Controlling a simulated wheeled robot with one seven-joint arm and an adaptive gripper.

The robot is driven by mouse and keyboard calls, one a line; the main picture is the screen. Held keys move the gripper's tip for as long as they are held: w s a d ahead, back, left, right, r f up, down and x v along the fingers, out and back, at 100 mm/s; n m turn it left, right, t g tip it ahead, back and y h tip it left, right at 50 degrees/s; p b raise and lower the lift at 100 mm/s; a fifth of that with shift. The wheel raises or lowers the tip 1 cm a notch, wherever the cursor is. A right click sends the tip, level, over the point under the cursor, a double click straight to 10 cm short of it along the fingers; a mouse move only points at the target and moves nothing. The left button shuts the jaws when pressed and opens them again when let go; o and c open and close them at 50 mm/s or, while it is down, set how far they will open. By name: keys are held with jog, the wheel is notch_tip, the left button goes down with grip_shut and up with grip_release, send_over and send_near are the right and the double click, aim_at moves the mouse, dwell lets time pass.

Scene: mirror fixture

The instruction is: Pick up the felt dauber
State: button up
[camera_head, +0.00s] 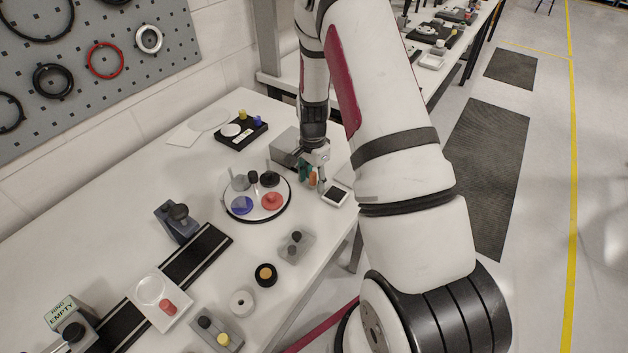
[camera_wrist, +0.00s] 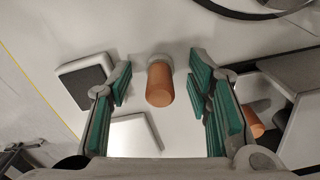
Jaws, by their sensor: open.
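A second orange cylinder (camera_wrist: 254,121) shows behind the right finger, partly hidden, beside a grey box.
The grey box (camera_head: 287,148) stands close to my gripper. A dark-topped square pad (camera_wrist: 84,79) and a white plate (camera_wrist: 130,135) lie to the left in the wrist view. A round tray (camera_head: 230,211) with coloured discs and knobs is nearby.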

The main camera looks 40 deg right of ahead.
jog(key=c, duration=1)
jog(key=shift+r, duration=0.15)
